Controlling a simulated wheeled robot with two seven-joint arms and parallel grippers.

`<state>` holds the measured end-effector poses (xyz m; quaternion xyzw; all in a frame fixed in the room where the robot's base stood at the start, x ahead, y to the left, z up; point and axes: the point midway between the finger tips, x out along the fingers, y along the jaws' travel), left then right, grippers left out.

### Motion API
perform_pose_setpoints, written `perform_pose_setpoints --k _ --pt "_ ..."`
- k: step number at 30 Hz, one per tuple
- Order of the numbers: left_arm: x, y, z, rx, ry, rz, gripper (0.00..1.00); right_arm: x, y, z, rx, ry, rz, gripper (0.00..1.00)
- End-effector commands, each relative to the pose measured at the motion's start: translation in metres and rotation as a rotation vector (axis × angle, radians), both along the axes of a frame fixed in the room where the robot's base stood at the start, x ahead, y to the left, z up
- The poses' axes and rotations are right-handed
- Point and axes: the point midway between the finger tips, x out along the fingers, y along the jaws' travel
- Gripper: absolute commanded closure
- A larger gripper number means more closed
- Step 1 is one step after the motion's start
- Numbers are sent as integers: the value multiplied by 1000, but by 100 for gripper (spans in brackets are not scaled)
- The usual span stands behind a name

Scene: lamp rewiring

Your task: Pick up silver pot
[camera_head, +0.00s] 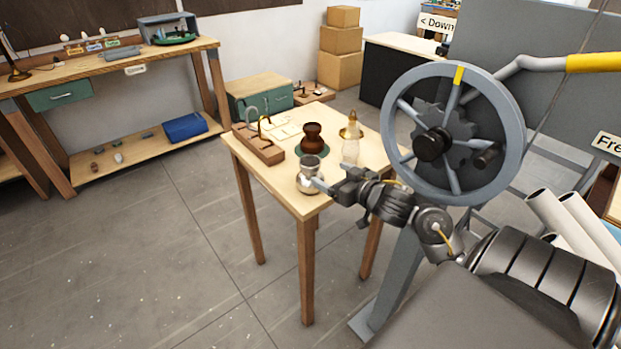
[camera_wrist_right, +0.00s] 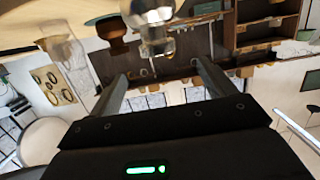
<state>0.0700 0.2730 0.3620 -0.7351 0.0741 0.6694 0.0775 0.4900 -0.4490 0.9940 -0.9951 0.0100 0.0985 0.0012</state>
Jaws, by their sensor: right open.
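The silver pot (camera_head: 309,164) stands upright near the front corner of the small wooden table (camera_head: 283,186). My right gripper (camera_head: 320,184) reaches in from the right, open, with its fingers beside the pot's round lower body. One finger partly overlaps the pot in the head view, and I cannot tell whether it touches. In the right wrist view the pot (camera_wrist_right: 154,22) shows at the top, between and beyond the two spread fingers of the gripper (camera_wrist_right: 161,72). Nothing is held between them. My left gripper is not in view.
A dark brown pot (camera_head: 312,137) and a clear glass piece with a brass top (camera_head: 351,131) stand close by. A wooden block rack (camera_head: 258,146) sits at the table's left edge. A large grey handwheel (camera_head: 455,78) stands right of the table. Floor to the left is clear.

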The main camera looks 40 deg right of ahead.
Motion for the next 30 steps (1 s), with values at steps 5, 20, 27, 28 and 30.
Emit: perform_pose_setpoints --k 5,20,27,28,30 --pt "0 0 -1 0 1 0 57 26 0 -5 4 -2 -1 17" --pt "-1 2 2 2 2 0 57 64 -3 -11 3 1 -3 17" --pt "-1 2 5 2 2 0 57 97 -6 -18 2 2 -4 17" --pt "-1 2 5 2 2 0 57 99 -6 -18 2 2 -4 17" --pt "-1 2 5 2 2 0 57 102 -6 -19 0 2 -2 17"
